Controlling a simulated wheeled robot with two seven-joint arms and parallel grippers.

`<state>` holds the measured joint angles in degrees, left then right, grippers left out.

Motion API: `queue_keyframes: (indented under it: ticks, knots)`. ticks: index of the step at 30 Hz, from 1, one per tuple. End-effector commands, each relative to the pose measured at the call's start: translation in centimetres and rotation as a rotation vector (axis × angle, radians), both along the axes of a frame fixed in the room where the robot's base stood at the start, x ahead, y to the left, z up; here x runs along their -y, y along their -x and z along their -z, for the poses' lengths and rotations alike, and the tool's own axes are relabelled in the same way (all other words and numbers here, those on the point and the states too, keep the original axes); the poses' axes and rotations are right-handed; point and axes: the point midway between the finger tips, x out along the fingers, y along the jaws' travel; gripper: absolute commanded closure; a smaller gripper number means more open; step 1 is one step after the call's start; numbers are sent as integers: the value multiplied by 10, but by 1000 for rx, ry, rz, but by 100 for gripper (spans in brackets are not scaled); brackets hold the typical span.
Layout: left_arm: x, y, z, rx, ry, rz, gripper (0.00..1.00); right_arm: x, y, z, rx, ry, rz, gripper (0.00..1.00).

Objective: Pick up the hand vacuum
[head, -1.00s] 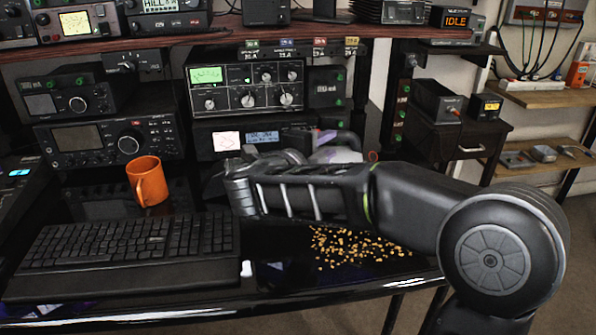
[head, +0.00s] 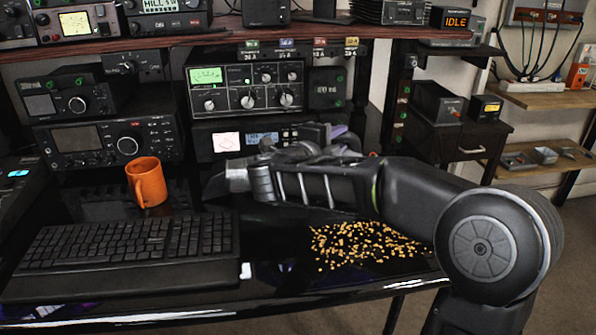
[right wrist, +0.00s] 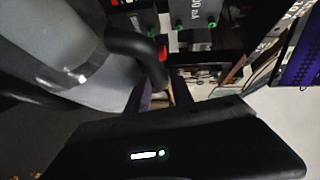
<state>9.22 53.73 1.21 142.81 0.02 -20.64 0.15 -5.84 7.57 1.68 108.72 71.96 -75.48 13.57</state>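The hand vacuum shows in the right wrist view as a large grey body (right wrist: 70,50) with a curved black handle (right wrist: 135,45) and a small red part by the handle. My right gripper (right wrist: 163,92) is at the handle. Its fingers stand apart, one on each side of the handle's end, and I see no firm grip. My left gripper is not in view.
An orange mug (head: 147,182) and a black keyboard (head: 130,250) stand to the left on the dark desk (head: 290,285). Yellow crumbs (head: 365,245) lie scattered below my right arm. Radios (head: 245,85) close off the back, under a wooden shelf (head: 150,45).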

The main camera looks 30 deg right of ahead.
Motion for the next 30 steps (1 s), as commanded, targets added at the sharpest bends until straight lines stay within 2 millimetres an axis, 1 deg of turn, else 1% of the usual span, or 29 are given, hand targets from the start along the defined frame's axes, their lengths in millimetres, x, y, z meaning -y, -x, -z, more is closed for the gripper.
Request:
queue_keyframes:
  ticks: [13,23,30]
  knots:
    - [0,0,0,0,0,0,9,0,0,0,0,0,0,73]
    - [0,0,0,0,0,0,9,0,0,0,0,0,1,100]
    - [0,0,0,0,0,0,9,0,0,0,0,1,1,100]
